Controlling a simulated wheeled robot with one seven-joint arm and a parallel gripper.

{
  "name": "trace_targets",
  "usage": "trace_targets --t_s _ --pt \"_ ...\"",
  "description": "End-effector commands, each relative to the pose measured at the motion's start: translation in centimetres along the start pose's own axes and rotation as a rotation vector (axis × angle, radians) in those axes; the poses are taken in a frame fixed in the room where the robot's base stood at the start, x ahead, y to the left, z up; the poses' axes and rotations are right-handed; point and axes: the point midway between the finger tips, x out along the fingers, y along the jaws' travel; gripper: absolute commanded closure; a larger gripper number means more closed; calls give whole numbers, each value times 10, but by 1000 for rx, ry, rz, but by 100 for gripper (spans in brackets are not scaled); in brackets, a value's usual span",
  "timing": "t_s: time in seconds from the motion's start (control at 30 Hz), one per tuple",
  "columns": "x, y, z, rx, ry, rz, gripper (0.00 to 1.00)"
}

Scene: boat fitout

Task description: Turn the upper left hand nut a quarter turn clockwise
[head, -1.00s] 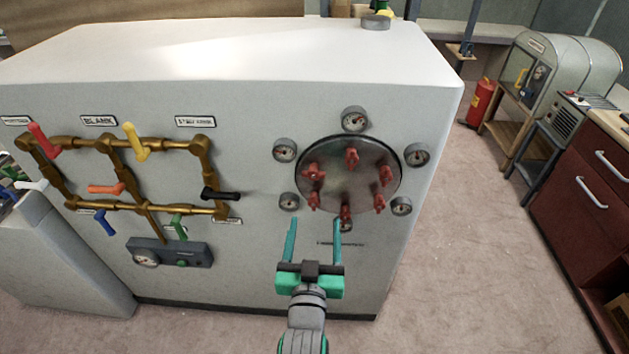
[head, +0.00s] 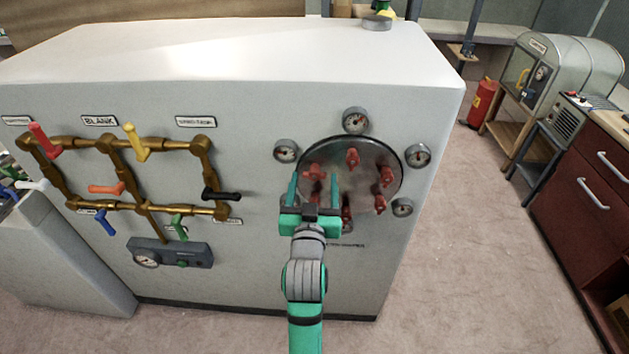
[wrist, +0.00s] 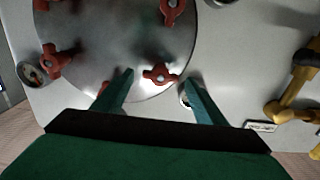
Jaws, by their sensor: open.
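The upper left nut (head: 315,169) is a red winged nut on the round metal cover (head: 368,187) on the front of the white cabinet. In the wrist view, which looks upside down, this nut (wrist: 160,75) shows between my two fingertips. Its wings lie roughly sideways. My gripper (head: 314,177) is open, with one green finger on each side of the nut. I see a gap on both sides in the wrist view, but depth to the nut is hard to judge.
Other red nuts surround it, such as the top nut (head: 352,158) and the upper right nut (head: 386,175). Small gauges ring the cover, one at upper left (head: 286,151) close to my left finger. Brass pipes (head: 168,143) with coloured handles lie left. Open floor (head: 480,250) is at right.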

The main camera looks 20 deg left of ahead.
Motion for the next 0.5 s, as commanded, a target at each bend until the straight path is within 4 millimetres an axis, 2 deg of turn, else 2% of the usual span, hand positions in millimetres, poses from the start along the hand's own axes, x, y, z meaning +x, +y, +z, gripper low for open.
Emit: trace_targets --t_s 0.13,0.43,0.5 --pt "8 -1 0 0 1 -2 34" --pt "10 -1 0 0 0 -2 34" --pt "10 0 0 0 0 0 51"
